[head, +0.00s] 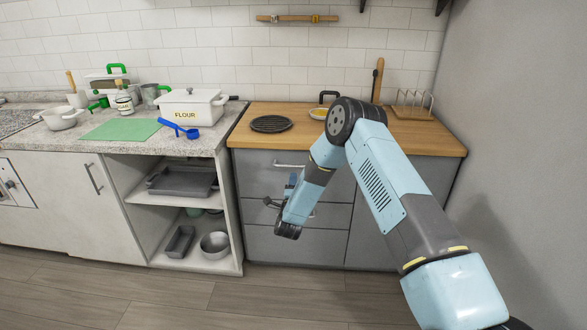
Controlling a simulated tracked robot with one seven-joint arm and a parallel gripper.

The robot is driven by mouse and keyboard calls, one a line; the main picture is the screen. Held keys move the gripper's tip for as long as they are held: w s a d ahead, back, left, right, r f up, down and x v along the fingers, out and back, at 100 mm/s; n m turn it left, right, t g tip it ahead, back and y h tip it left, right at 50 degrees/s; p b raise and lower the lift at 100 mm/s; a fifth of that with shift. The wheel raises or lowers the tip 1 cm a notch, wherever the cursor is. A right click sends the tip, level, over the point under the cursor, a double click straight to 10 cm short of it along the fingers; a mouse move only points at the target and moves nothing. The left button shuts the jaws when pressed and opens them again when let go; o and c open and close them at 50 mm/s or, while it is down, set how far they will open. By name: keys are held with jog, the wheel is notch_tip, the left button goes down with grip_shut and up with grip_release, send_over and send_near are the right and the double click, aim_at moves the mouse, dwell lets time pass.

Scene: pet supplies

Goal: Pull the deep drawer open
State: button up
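A grey cabinet under the wooden counter has a stack of drawers (255,184) on its left side. All of their fronts look flush and shut. The top drawer has a bar handle (289,164). Another handle (311,214) shows partly behind my arm on the drawer below. Which drawer is the deep one is not clear. My gripper (268,203) is in front of the middle drawer front, to the left of my wrist. It is small and dark here, so its opening and any contact with the handle cannot be made out. My arm hides part of the drawer fronts.
The wooden counter (240,134) carries a black round trivet (271,124) and a rack (412,104). An open shelf unit with trays (184,181) stands left of the drawers. A grey wall (520,130) bounds the right. The floor (170,300) in front is clear.

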aim_at(295, 167)
jog(key=w, duration=0.3)
jog(key=w+r, duration=0.1)
jog(key=w, duration=0.5)
jog(key=shift+d+r, duration=0.15)
jog(key=shift+r, duration=0.25)
jog(key=shift+c, duration=0.3)
jog(key=shift+s, duration=0.1)
grip_shut()
